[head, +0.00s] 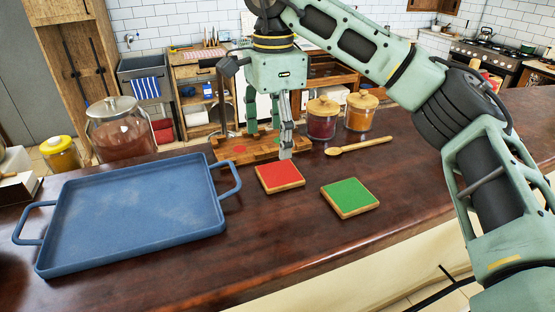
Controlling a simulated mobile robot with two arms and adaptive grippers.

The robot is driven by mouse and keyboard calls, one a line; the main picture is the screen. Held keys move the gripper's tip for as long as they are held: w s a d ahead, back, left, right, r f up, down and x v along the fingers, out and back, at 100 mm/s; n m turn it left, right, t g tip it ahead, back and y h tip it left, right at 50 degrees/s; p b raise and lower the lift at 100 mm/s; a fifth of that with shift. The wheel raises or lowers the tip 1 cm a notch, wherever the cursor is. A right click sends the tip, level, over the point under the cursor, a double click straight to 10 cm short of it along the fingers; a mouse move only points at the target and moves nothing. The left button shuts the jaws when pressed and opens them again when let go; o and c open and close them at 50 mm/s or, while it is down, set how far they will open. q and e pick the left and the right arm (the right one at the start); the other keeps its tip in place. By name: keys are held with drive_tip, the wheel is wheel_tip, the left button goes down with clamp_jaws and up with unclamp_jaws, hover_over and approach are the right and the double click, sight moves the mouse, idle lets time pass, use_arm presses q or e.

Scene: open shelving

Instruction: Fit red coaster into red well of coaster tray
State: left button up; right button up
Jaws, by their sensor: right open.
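The red coaster (280,176), a square with a red top and wooden edge, lies flat on the dark wooden counter. The green coaster (350,196) lies flat to its right and nearer. The wooden coaster tray (222,152) lies behind the red coaster; small red and green patches show on it, and my right gripper hides part of it. My right gripper (268,145) points down, open and empty, over the tray's right part, with one fingertip close behind the red coaster's far edge. I cannot tell whether that fingertip touches anything. My left gripper is out of view.
A large blue tray (135,208) with handles fills the left of the counter. A glass jar (121,130) stands behind it. Two lidded jars (322,120) (361,111) and a wooden spoon (358,146) lie behind right. The front right counter is clear.

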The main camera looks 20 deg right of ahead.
sight(274, 174)
wheel_tip(274, 174, down, 2)
drive_tip(key=shift+f, duration=0.4)
drive_tip(key=shift+s+f+p, duration=0.1)
drive_tip(key=shift+f+p, duration=0.2)
drive_tip(key=shift+p, duration=0.15)
wheel_tip(274, 174, down, 4)
drive_tip(key=shift+a+r+p, duration=0.15)
drive_tip(key=shift+r+p, duration=0.05)
drive_tip(key=shift+p, duration=0.7)
drive_tip(key=shift+f, duration=0.45)
drive_tip(key=shift+c, duration=0.3)
drive_tip(key=c, duration=0.8)
drive_tip(key=shift+r, duration=0.1)
